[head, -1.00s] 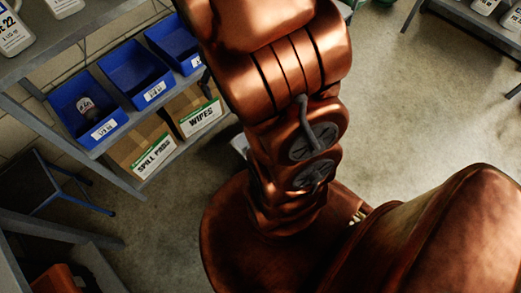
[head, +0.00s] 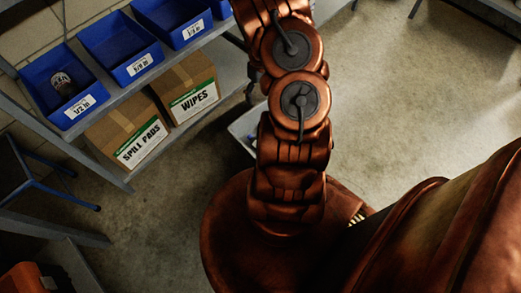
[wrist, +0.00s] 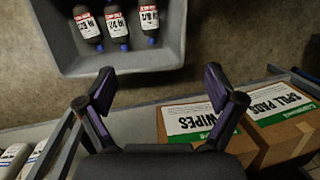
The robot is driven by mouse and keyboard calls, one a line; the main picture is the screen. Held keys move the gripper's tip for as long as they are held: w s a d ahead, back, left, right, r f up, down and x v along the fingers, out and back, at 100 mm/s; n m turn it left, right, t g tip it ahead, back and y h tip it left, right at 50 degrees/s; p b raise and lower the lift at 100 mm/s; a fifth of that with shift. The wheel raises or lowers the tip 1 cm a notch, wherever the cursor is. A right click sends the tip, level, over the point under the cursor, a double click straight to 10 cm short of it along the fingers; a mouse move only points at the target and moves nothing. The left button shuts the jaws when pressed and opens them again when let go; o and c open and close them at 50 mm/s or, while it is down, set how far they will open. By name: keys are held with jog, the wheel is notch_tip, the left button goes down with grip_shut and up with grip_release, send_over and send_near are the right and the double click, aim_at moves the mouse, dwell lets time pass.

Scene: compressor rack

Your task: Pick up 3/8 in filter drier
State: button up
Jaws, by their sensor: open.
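In the wrist view, three dark canisters (wrist: 117,29) lie side by side in a grey tote. They have white labels with red bands and blue ends. They look like filter driers, but their upside-down size print is too small to read surely. My gripper (wrist: 162,88) is open and empty, its two fingers spread below the tote's near rim in the picture, apart from the canisters. In the head view my gripper is out of sight. Another canister (head: 61,82) sits in the left blue bin, marked 1/2 in.
The grey tote (wrist: 130,68) also shows partly behind my arm in the head view (head: 240,131). Blue bins (head: 117,45) stand on a grey shelf, above the spill pads (head: 128,130) and wipes (head: 188,88) boxes. Open concrete floor (head: 400,110) lies at right.

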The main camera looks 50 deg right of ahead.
jog(key=shift+n+t+y, duration=0.3)
jog(key=shift+t+y, duration=0.5)
jog(key=shift+y, duration=0.1)
jog(key=f+b, duration=0.3)
jog(key=f, duration=0.6)
jog(key=s+f+b, duration=0.1)
jog(key=f+b, duration=0.1)
jog(key=f, duration=0.7)
jog(key=s+d+f+b, duration=0.1)
jog(key=f+b, duration=0.2)
jog(key=f, duration=0.7)
jog(key=shift+s+f+b, duration=0.1)
jog(key=shift+b, duration=0.25)
jog(key=shift+b+x, duration=0.7)
jog(key=shift+x, duration=1.1)
jog(key=b+x, duration=0.1)
jog(key=x, duration=0.1)
jog(key=b+x, duration=0.2)
jog(key=x, duration=0.1)
jog(key=shift+w, duration=0.25)
jog(key=shift+c, duration=0.3)
jog(key=c, duration=1.5)
jog(key=shift+c, duration=0.2)
